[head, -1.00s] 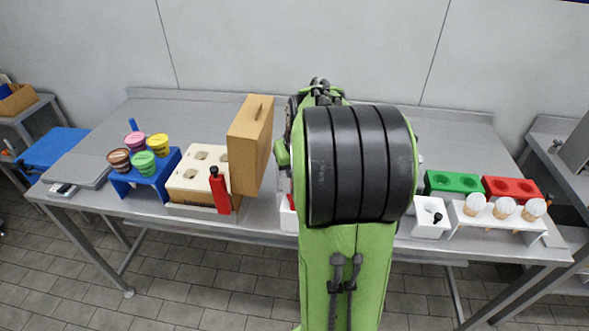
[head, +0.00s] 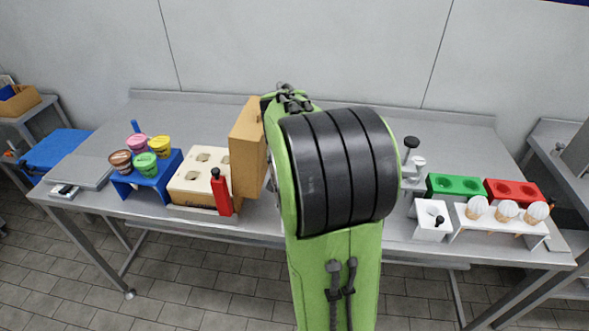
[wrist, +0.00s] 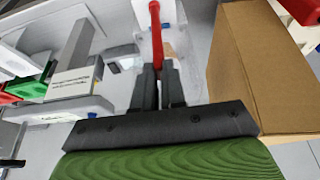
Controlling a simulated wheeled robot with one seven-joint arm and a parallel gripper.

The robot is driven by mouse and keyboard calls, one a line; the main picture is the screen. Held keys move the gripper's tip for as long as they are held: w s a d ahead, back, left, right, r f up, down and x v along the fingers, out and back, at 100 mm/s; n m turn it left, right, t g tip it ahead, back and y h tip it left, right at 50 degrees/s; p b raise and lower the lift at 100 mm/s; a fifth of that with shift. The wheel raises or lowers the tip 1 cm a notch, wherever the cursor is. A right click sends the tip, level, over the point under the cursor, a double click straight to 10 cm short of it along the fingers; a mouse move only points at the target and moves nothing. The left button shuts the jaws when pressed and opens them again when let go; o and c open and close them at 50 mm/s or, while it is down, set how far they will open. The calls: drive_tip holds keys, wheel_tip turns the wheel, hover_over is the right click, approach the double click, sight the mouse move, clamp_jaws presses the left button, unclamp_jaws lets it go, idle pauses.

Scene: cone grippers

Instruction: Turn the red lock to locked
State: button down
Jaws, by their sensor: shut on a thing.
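The red lock (wrist: 156,38) shows in the wrist view as a thin red bar with a rounded end, in front of a white and clear body (wrist: 158,12). My gripper (wrist: 158,72) is shut on the near end of this bar, its dark fingers on either side of it. How the bar joins the body is hard to make out. In the head view my green and black arm hides the lock and my gripper.
A tan box (head: 247,148) stands close, right of my gripper in the wrist view (wrist: 262,65). A red bottle-like thing (head: 221,192) stands by a cream holed block (head: 200,165). Green (head: 455,186) and red (head: 513,190) holders and a white cone stand (head: 475,222) are at right.

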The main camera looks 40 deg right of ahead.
drive_tip(key=c, duration=1.2)
unclamp_jaws()
drive_tip(key=shift+r, duration=0.15)
drive_tip(key=p+v, duration=0.3)
drive_tip(key=v, duration=1.2)
drive_tip(key=shift+a+r+p, duration=0.15)
drive_tip(key=shift+r+p, duration=0.05)
drive_tip(key=shift+p, duration=0.2)
drive_tip(key=shift+s, duration=0.15)
drive_tip(key=s+a+f+n+t+y, duration=0.1)
drive_tip(key=s+a+f+n, duration=0.2)
drive_tip(key=a, duration=0.6)
drive_tip(key=s+a+f+n+t+y, duration=0.2)
drive_tip(key=s+a+f+n, duration=0.1)
drive_tip(key=s+a+n, duration=0.4)
drive_tip(key=s+a, duration=0.2)
drive_tip(key=shift+a+f+n+y, duration=0.25)
drive_tip(key=shift+f+n+y, duration=0.05)
drive_tip(key=shift+f, duration=0.05)
